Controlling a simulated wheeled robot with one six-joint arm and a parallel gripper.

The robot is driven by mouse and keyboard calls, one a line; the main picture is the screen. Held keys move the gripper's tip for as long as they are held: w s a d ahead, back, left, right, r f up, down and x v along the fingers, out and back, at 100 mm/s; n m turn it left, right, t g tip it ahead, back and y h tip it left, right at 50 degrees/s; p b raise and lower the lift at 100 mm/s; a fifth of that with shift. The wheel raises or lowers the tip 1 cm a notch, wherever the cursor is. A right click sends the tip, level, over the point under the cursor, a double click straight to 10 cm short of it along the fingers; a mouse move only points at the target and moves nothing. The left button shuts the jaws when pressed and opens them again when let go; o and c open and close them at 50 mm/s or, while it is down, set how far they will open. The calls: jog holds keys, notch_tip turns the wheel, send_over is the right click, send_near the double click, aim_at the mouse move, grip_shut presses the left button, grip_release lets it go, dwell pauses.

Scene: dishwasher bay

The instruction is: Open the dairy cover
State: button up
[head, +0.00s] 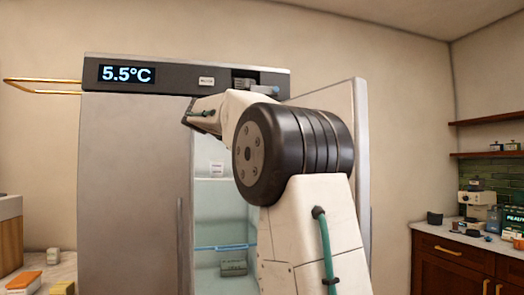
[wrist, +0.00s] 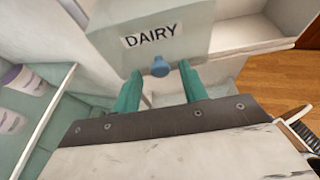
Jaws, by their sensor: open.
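The dairy cover (wrist: 190,20) is a pale green panel with a "DAIRY" label, at the top middle of the wrist view. It looks shut. A round blue knob (wrist: 160,66) sticks out at its lower edge. My gripper (wrist: 160,70) is open, with two teal fingers, one on each side of the knob at its tips. I cannot tell whether either finger touches the knob. In the head view my arm hides the cover, and my fingers cannot be made out.
The fridge (head: 135,180) has its door (head: 361,130) open on the right, with my arm in front of the opening. White-and-purple tubs (wrist: 25,80) sit on a shelf at left in the wrist view. An open white bin (wrist: 250,30) lies right of the cover. A counter (head: 450,245) stands far right.

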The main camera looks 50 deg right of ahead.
jog(key=v, duration=0.6)
jog(key=shift+a, duration=0.2)
jog(key=shift+r, duration=0.1)
jog(key=s+a+f+m+t+y, duration=0.1)
jog(key=a+f+m+t+y, duration=0.25)
jog(key=f, duration=0.65)
jog(key=s+a+f+m+y, duration=0.1)
jog(key=a+f+m+y, duration=0.1)
jog(key=a+f+m, duration=0.5)
jog(key=s+a+f+m+t+y, duration=0.2)
jog(key=s+a+f+y, duration=0.5)
jog(key=s+a+f, duration=1.4)
notch_tip(320, 180, down, 2)
jog(key=shift+s+a+f+m, duration=0.1)
jog(key=shift+s+a+m, duration=0.3)
jog(key=shift+s+m, duration=0.5)
